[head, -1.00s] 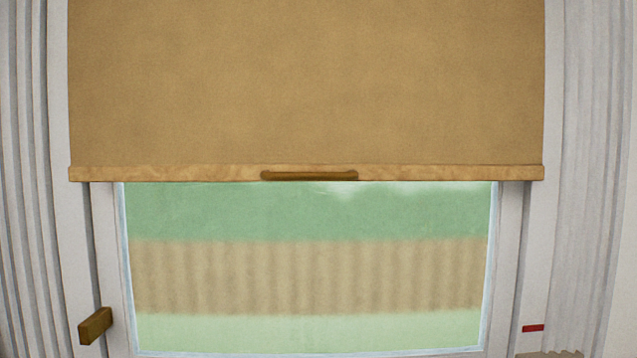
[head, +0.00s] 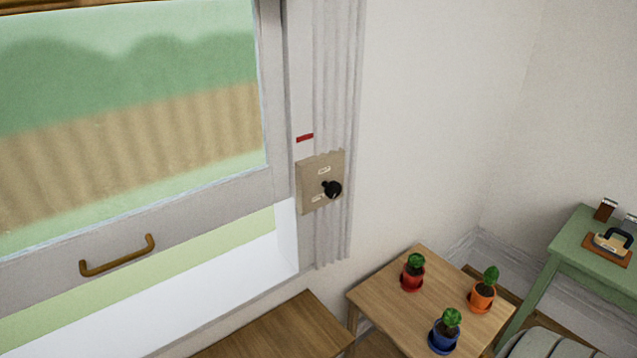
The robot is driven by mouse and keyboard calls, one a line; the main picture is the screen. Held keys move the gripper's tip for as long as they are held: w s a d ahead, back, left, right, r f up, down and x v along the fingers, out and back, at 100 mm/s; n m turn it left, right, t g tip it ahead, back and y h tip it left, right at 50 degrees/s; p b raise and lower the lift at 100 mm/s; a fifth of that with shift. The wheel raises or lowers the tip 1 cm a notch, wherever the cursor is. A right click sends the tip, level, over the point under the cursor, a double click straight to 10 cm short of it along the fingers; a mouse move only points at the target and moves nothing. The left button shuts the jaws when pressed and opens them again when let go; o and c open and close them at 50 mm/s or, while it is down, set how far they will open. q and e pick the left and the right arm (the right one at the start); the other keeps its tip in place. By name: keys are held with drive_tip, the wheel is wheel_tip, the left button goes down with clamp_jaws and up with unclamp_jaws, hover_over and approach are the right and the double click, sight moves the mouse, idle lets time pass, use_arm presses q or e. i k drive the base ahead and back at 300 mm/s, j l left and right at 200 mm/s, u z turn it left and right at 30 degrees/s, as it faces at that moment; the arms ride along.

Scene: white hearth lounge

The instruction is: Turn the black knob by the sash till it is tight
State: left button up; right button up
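The black knob (head: 333,188) sticks out from a beige plate (head: 308,191) on the wall, just right of the window frame. The plate carries small pale labels above and below the knob, too small to read. The window sash (head: 200,222) is to the left, with a brass-coloured handle (head: 117,256) on its bottom rail. Below the rail there is a gap showing green and a white sill. Neither of my grippers is in the head view.
A red mark (head: 305,138) is above the plate, by the grey curtain (head: 334,90). A wooden table (head: 380,303) holds three potted cacti. A wooden surface (head: 280,332) lies below the window. A green table (head: 585,258) stands at far right.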

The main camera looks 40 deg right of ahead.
sight(332, 190)
drive_tip(key=z, duration=1.3)
